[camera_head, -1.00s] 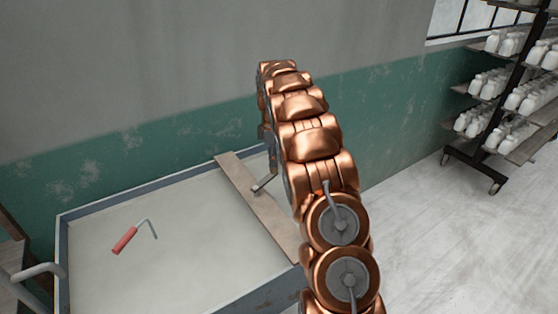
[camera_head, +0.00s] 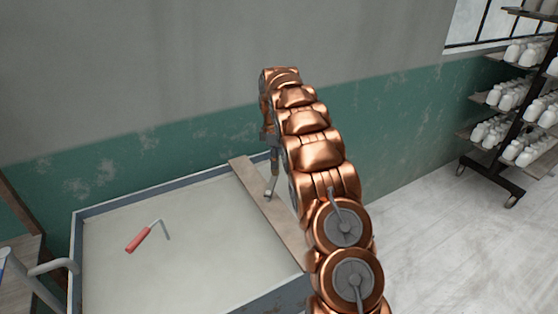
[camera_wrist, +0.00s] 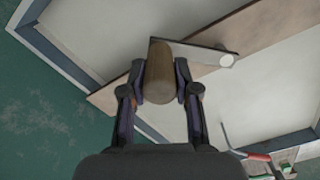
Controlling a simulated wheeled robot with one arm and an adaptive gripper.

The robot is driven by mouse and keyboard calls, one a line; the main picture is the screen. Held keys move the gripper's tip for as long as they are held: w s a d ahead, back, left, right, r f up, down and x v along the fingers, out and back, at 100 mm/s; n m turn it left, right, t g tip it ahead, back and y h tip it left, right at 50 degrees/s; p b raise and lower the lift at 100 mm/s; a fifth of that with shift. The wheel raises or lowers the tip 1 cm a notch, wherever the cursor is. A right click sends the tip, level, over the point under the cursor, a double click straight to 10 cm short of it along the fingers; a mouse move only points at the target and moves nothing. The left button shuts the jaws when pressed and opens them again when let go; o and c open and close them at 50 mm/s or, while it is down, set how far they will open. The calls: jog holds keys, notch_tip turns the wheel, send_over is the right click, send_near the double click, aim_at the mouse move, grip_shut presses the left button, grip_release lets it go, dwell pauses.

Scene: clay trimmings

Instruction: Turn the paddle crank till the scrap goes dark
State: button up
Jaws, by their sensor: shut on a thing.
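The tub (camera_head: 76,255) holds a flat, pale grey mass that fills it wall to wall. A wooden board (camera_head: 285,228) lies across the tub. The crank's grey metal arm (camera_wrist: 200,53) runs from a round pivot on the board to an upright wooden handle (camera_wrist: 158,62). My gripper (camera_wrist: 160,82) is shut around this handle, one finger on each side. In the head view, the crank arm (camera_head: 268,194) shows beside my arm, which hides most of my gripper and the handle. The paddle is not visible.
A red-handled tool (camera_head: 138,239) with a bent metal rod lies on the pale surface at left. A green and grey wall stands close behind the tub. A rack (camera_head: 515,100) of white bottles stands at the far right, with clear floor before it.

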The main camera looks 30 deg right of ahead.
jog(key=shift+w+a, duration=0.55)
jog(key=shift+a, duration=0.25)
jog(key=shift+w+a, duration=0.55)
jog(key=shift+a, duration=0.25)
jog(key=shift+o, duration=0.5)
jog(key=shift+w+a+f+b, duration=0.15)
jog(key=shift+a+b, duration=0.1)
jog(key=shift+a, duration=0.45)
jog(key=shift+w+a+b, duration=0.15)
jog(key=shift+a+b, duration=0.05)
jog(key=shift+a, duration=1.05)
jog(key=shift+c, duration=0.4)
